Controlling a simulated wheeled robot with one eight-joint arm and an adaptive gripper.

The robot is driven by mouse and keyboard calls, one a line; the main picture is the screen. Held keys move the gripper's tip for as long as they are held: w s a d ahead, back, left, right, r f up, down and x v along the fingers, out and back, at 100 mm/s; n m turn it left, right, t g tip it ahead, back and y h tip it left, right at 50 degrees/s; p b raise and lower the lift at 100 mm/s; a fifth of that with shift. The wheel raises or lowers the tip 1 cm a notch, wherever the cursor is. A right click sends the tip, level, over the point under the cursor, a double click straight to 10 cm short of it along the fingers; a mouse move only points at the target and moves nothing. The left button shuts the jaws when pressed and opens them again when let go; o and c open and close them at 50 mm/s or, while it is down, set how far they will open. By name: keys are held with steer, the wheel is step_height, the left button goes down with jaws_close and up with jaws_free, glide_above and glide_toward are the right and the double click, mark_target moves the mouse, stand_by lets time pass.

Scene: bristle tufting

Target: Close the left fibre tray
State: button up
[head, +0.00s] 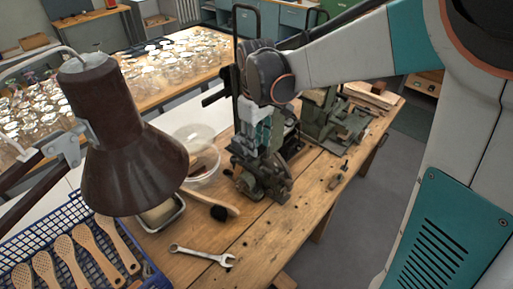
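A grey-green tufting machine (262,178) stands on the wooden bench, near the middle of the head view. My arm reaches in from the upper right, and my gripper (262,135) points down at the upper part of this machine. The gripper covers much of the machine's front. Its fingers blend with the metal parts, so I cannot tell whether they are open or shut, or whether they touch anything. I cannot pick out the left fibre tray; it may be hidden behind the gripper or too small to make out.
A brown lamp (128,140) blocks the left side. A blue crate (70,212) holds wooden brush bodies. A clear bowl (203,178), a brush (222,203) and a wrench (200,254) lie left of the machine. A second green machine (335,125) stands to the right.

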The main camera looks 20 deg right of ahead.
steer(key=shift+a+n, duration=0.15)
steer(key=shift+n, duration=0.15)
steer(key=c, duration=0.8)
steer(key=s+a+n+p, duration=0.1)
steer(key=n, duration=0.2)
steer(key=s+a+n+p, duration=0.1)
steer(key=a+n, duration=0.1)
steer(key=n, duration=0.1)
steer(key=s+a+f+n+h+p, duration=0.1)
steer(key=a+n, duration=0.1)
steer(key=n, duration=0.1)
steer(key=shift+a+t, duration=0.1)
steer(key=shift+t, duration=0.2)
jaws_close()
steer(key=shift+s+a+f+n+t+h+p, duration=0.6)
steer(key=shift+s+a+f+n, duration=0.75)
steer(key=shift+n, duration=2.85)
steer(key=w+d+f+b, duration=0.3)
steer(key=d+f+b, duration=0.1)
steer(key=f, duration=0.4)
steer(key=shift+w+d+b, duration=0.15)
steer(key=shift+d+b, duration=0.15)
steer(key=shift+b, duration=0.35)
